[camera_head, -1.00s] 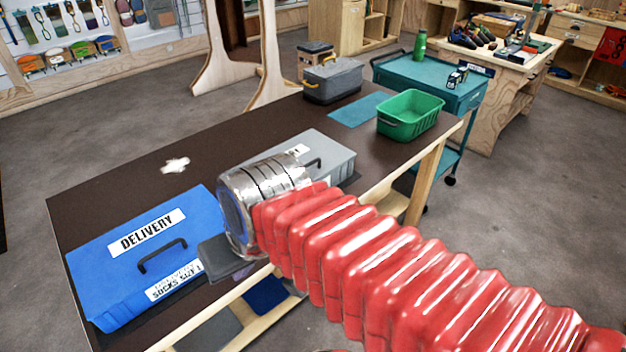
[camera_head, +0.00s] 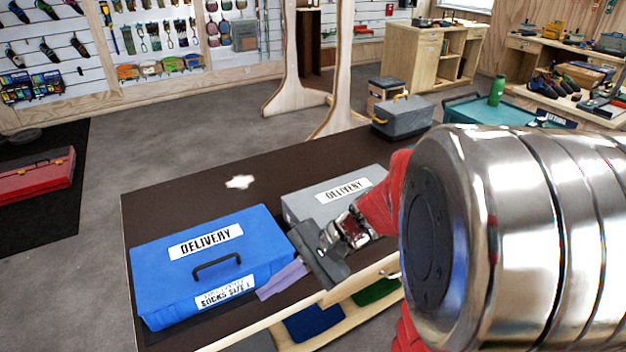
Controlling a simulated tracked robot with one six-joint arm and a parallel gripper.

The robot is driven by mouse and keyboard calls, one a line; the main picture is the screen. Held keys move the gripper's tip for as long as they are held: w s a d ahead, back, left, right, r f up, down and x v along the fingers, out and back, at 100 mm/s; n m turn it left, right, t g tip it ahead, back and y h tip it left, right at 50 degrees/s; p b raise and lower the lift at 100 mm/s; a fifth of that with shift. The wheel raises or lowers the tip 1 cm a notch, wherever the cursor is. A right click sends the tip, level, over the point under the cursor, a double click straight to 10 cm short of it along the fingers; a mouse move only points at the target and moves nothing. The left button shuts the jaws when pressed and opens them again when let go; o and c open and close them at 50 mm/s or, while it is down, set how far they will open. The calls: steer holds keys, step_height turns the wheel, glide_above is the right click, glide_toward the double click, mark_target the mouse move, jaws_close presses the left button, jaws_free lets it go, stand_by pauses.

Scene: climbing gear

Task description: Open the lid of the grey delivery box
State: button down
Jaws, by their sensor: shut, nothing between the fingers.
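The grey delivery box (camera_head: 309,206) stands on the dark table with its lid down and a white DELIVERY label on top. My arm hides its right part and front. My gripper (camera_head: 318,258) is shut and empty, in front of the box's lower left edge and close to the blue box's right side. I cannot tell whether it touches either box.
A blue DELIVERY box (camera_head: 200,262) with a black handle stands at left on the table (camera_head: 160,208). A purple cloth (camera_head: 282,281) lies between the boxes. A dark grey toolbox (camera_head: 403,115) stands at the far end.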

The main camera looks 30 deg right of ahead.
steer(key=w+d+f+m+t+y, duration=0.1)
steer(key=w+d+m+t, duration=0.45)
steer(key=d, duration=0.25)
steer(key=w+d+f+m+t+y, duration=0.1)
steer(key=w+d+f+m+t, duration=0.1)
steer(key=w+d+m+t, duration=0.35)
steer(key=s+d+f+m+t+h, duration=0.2)
steer(key=d+m+h, duration=0.2)
steer(key=d, duration=0.4)
steer(key=s+d+f+m+t+h, duration=0.1)
steer(key=d+f+m+t+h, duration=0.1)
steer(key=d, duration=0.6)
steer(key=s+d+f+m+t+h, duration=0.2)
steer(key=d+f+m+h, duration=0.2)
steer(key=d, duration=0.4)
steer(key=m+h, duration=0.1)
steer(key=m, duration=0.1)
steer(key=shift+s+f+m+t+h, duration=0.25)
steer(key=shift+s+m+t+h, duration=0.05)
steer(key=shift+m, duration=0.1)
steer(key=shift+w+a, duration=0.1)
steer(key=shift+w, duration=0.05)
steer(key=w+r, duration=0.2)
steer(key=w, duration=0.7)
steer(key=shift+w, duration=0.3)
steer(key=shift+s+r, duration=0.1)
steer(key=shift+r, duration=0.1)
